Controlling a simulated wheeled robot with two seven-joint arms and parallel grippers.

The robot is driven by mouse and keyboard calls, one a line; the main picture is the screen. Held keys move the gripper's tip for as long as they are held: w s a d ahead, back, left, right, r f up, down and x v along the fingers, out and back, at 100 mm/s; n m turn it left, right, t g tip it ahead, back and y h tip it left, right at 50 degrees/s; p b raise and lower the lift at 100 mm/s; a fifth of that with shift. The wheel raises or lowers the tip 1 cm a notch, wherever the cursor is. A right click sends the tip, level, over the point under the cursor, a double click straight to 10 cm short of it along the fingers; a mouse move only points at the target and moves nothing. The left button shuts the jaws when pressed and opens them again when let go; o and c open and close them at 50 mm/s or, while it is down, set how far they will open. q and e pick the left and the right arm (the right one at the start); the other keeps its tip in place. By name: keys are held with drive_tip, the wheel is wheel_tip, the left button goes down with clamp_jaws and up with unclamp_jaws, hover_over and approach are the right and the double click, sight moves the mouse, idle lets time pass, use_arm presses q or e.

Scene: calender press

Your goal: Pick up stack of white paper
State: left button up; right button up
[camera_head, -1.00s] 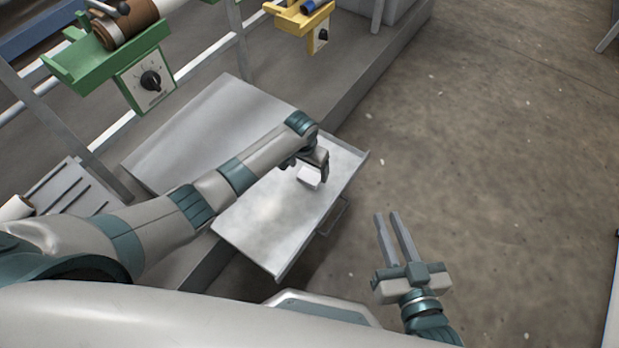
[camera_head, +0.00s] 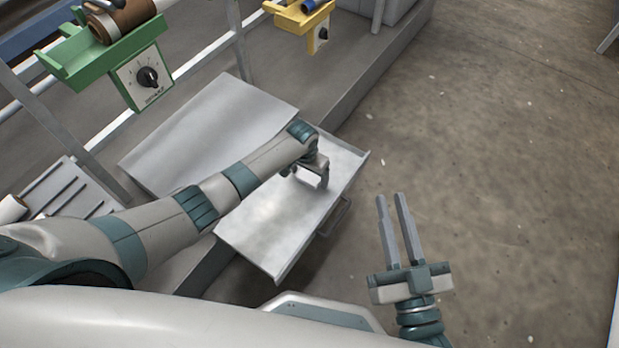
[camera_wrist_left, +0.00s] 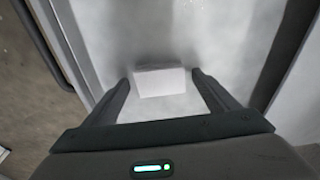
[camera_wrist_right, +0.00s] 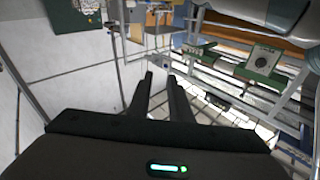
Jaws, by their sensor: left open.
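The stack of white paper (camera_wrist_left: 160,80) lies on the pale metal tray of an open drawer. In the left wrist view it sits between the two fingertips of my left gripper (camera_wrist_left: 160,83). The fingers stand one on each side of it, and I cannot tell whether they touch it. In the head view my left gripper (camera_head: 312,180) points down over the tray, and the stack (camera_head: 312,177) is mostly hidden by it. My right gripper (camera_head: 392,200) is open and empty above the floor to the right; its spread fingers also show in the right wrist view (camera_wrist_right: 160,78).
The drawer tray (camera_head: 260,235) has a raised rim and a handle (camera_head: 338,218) on its right side. A green bracket with a dial box (camera_head: 147,78) and a yellow one (camera_head: 302,20) stand above at the back. Open concrete floor (camera_head: 500,150) lies to the right.

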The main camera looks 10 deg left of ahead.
sight(312, 179)
use_arm(q)
drive_tip(key=shift+c, duration=0.2)
drive_tip(key=c, duration=1.1)
drive_tip(key=shift+o, duration=0.2)
drive_tip(key=shift+r, duration=0.1)
